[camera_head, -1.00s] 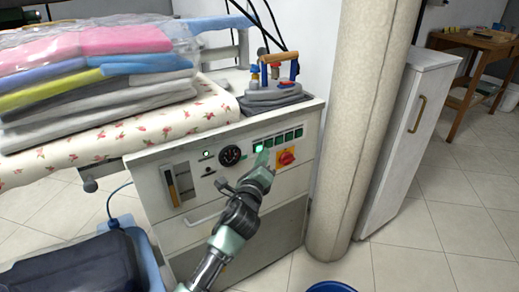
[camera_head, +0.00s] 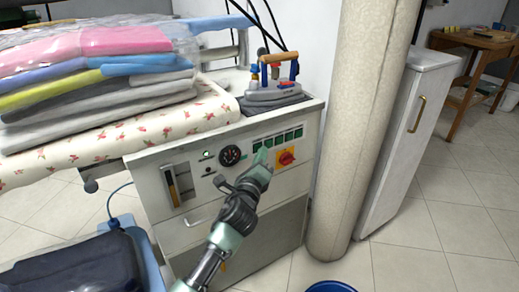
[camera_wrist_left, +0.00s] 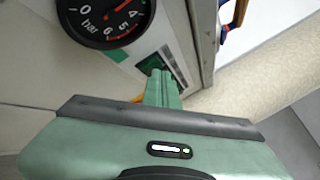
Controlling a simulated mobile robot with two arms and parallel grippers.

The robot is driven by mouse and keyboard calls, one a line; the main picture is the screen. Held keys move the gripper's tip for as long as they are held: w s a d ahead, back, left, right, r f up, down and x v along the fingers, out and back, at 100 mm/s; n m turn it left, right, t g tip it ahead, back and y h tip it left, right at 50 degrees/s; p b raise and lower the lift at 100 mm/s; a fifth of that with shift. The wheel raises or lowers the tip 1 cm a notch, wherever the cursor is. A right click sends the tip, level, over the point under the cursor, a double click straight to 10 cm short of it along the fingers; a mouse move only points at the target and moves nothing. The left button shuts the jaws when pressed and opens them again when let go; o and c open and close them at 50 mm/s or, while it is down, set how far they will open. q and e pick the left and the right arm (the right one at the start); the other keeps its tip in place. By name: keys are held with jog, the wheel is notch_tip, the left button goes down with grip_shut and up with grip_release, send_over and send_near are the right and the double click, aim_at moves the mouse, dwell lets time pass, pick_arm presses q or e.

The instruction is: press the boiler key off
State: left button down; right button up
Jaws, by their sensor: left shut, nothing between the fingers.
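A row of dark green keys (camera_head: 279,139) sits on the cream front panel of the ironing station (camera_head: 212,182). The labels are too small to read, so I cannot tell which is the boiler key by name. My left gripper (camera_head: 262,155) is shut and empty, its fingertips at the leftmost key, partly covering it. In the left wrist view the shut fingers (camera_wrist_left: 162,82) reach up to a green key (camera_wrist_left: 151,62); touching looks likely but the contact point is hidden. No key looks lit. My right gripper is not in view.
A round pressure gauge (camera_head: 230,155) is left of the keys, and a red rotary switch on a yellow plate (camera_head: 286,157) is below them. An iron (camera_head: 275,82) stands on top. A thick column (camera_head: 355,130) is close on the right.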

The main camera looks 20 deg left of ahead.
pick_arm(q)
jog(key=shift+s+d, duration=0.3)
jog(key=shift+d, duration=0.05)
jog(key=shift+s+d+p, duration=0.2)
jog(key=shift+s+d, duration=0.75)
jog(key=shift+d, duration=0.25)
jog(key=shift+s+d+p, duration=0.15)
jog(key=shift+s+d, duration=0.75)
jog(key=shift+d, duration=0.25)
